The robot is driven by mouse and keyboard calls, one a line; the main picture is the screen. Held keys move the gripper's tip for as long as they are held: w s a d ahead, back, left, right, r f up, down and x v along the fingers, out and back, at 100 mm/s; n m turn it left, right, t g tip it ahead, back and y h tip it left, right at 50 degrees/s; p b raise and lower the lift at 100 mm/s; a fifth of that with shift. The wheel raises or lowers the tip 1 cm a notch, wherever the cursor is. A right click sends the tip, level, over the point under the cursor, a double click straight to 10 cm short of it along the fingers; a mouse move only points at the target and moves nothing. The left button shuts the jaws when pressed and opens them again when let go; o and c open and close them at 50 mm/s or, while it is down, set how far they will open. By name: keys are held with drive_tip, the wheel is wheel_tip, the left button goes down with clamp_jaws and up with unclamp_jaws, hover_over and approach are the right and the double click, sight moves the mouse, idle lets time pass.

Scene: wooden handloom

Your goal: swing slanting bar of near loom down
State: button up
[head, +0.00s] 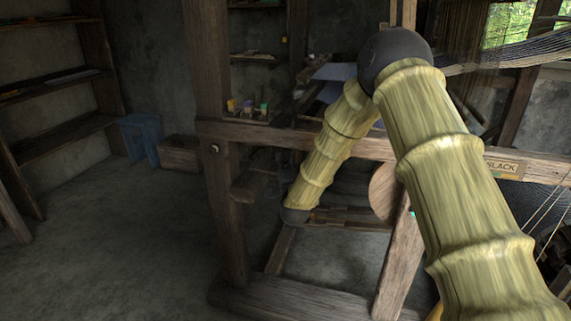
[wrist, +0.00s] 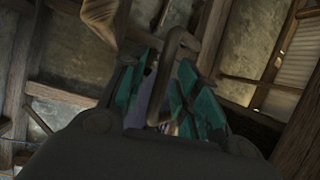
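In the wrist view, my gripper (wrist: 162,85) has its two teal-padded fingers apart. A dark bent bar (wrist: 178,40) with a hooked top stands between them; I cannot tell whether either finger touches it. In the head view, the near loom (head: 290,137) is a heavy dark wooden frame. A slanting wooden bar (head: 401,258) leans at its lower right, partly behind my arm. I cannot tell whether this is the bar between my fingers. My gripper is too dark to make out in the head view, beyond my lower arm joint.
A sign reading SLACK (head: 502,167) is on the loom's right beam. A blue stool (head: 138,138) and wooden box (head: 180,154) stand by the back wall. The floor at left is clear.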

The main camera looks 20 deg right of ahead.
clamp_jaws()
drive_tip(key=shift+w+a+f+m+h+b, duration=0.1)
drive_tip(key=shift+a+f+m+h+b, duration=0.1)
drive_tip(key=shift+f+m+b, duration=0.45)
drive_tip(key=shift+w+a+f+m+h+b, duration=0.1)
drive_tip(key=shift+a+f+m+h+b, duration=0.2)
drive_tip(key=shift+f+b, duration=0.5)
drive_tip(key=shift+d+f, duration=0.1)
drive_tip(key=shift+f, duration=0.05)
drive_tip(key=shift+o, duration=1)
unclamp_jaws()
drive_tip(key=shift+f, duration=0.1)
drive_tip(key=v, duration=1.2)
drive_tip(key=shift+d, duration=0.15)
drive_tip(key=shift+f, duration=0.1)
